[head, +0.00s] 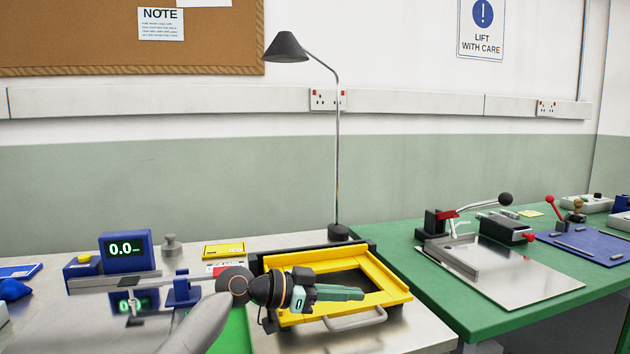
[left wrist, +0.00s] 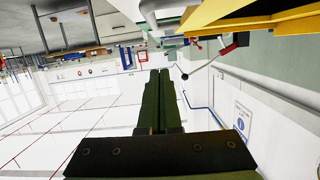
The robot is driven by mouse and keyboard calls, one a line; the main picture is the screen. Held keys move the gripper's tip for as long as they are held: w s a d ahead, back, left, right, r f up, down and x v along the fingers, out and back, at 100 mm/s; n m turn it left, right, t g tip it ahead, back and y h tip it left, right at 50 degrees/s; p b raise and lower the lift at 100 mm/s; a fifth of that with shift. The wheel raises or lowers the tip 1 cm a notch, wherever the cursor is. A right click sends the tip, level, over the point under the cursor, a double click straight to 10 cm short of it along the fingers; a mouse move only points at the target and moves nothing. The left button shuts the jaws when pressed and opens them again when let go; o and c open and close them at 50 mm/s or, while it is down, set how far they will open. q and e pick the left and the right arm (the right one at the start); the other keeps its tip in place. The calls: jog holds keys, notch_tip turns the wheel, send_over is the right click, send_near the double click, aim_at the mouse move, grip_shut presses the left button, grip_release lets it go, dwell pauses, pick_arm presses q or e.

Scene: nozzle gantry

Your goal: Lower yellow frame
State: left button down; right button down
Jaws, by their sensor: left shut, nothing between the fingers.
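The yellow frame (head: 388,284) is a rectangular frame around a dark opening, with a grey bar handle (head: 357,319) on its front side and a black rail behind it. It sits on the bench in the head view; I cannot tell how far it is tilted or raised. My left gripper (head: 362,294) is above or across the frame's opening, pointing right, and partly hides its left and near parts. In the left wrist view its dark green fingers (left wrist: 160,72) are together and empty. Yellow bars of the frame (left wrist: 258,22) show at the upper right there, apart from the fingertips. My right gripper is out of view.
A lamp (head: 338,150) stands behind the frame. A blue display reading 0.0 (head: 127,251) and a grey weight (head: 170,245) are at left. A yellow box (head: 223,250) is behind my arm. The green bench (head: 440,295) at right holds a metal plate (head: 510,280) and lever tools.

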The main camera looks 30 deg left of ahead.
pick_arm(q)
jog(key=shift+d+f+m+b, duration=0.1)
jog(key=shift+f+m+b, duration=0.25)
jog(key=shift+f, duration=0.35)
jog(key=shift+s, duration=0.1)
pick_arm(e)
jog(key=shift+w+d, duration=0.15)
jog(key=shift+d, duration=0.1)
